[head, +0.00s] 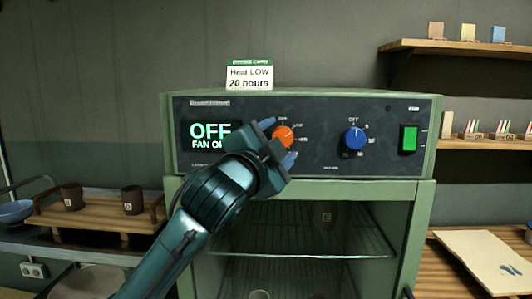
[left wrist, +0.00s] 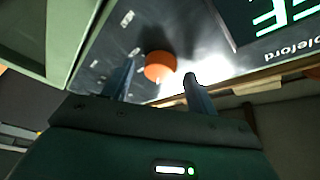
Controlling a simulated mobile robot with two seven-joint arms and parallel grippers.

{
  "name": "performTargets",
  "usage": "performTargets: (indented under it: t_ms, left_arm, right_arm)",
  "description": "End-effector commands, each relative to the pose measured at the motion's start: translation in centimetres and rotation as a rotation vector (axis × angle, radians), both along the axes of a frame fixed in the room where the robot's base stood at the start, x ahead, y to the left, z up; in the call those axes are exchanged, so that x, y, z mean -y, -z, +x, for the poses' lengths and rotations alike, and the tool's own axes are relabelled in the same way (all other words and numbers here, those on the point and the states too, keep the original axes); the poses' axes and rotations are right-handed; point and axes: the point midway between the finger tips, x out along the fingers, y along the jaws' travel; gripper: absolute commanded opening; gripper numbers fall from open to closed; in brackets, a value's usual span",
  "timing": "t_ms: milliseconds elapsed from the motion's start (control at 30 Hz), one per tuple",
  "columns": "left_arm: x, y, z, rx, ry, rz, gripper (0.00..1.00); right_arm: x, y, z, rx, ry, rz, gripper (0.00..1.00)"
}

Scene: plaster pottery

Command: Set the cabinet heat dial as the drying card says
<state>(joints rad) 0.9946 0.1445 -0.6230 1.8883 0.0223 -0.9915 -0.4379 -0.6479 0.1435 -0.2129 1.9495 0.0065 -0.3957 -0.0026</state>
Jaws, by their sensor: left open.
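The drying card (head: 249,77) stands on top of the green cabinet (head: 304,188) and reads "Heat LOW, 20 hours". The orange dial (head: 283,136) is on the dark control panel, with OFF and LOW marks around it; I cannot make out its pointer. The lit display (head: 211,130) reads OFF, with a fan line partly hidden by my arm. My left gripper (head: 278,142) is open at the orange dial. In the left wrist view the dial (left wrist: 160,66) shows between the two fingertips; I cannot tell whether they touch it. My right gripper is not in view.
A blue dial (head: 355,139) and a green fan switch (head: 409,139) are to the right on the panel. Wire racks show below in the cabinet. A wooden stand with brown cups (head: 131,200) is at left. Wall shelves (head: 460,46) are at right.

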Motion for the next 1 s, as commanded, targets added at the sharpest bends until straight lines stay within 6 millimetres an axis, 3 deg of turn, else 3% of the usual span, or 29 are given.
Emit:
performTargets:
  t_ms: [200,400,600,1000]
  left_arm:
    - [-1.4,0.9,-3.3,0.003,0.001,0.000,0.58]
    - [-3.1,1.5,-7.5,0.003,0.000,0.001,0.58]
    - [-4.4,1.9,-10.5,0.001,-0.001,0.000,0.58]
    - [-4.8,2.0,-11.7,-0.002,-0.001,0.001,0.58]
  right_arm:
    - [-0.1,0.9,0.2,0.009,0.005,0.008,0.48]
    - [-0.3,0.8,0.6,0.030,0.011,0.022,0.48]
    - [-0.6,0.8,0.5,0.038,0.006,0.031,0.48]
    - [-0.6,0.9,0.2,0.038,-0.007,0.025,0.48]
